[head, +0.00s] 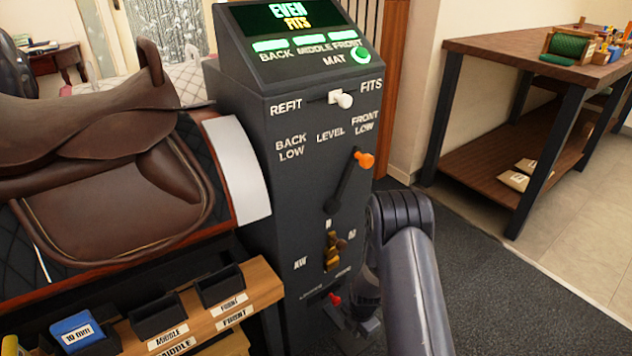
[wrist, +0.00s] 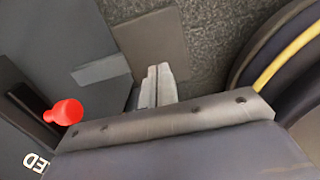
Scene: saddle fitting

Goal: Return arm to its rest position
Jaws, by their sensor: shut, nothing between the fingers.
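My arm (head: 405,255) reaches down in front of the dark console (head: 250,130). My gripper (wrist: 157,86) shows in the wrist view with its two fingers together and nothing between them. In the head view its end is low by the console's base, partly hidden by the arm. A red knob (wrist: 67,112) on the console sits to the left of the fingers, apart from them. The same red knob (head: 335,298) shows in the head view, close to the gripper's end.
The console screen (head: 290,15) reads "EVEN FITS". An orange-tipped lever (head: 350,180) and a white knob (head: 341,98) stick out from its front. A saddle (head: 110,150) and small bins (head: 155,315) are at left. A wooden workbench (head: 500,45) stands at right; carpet between is clear.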

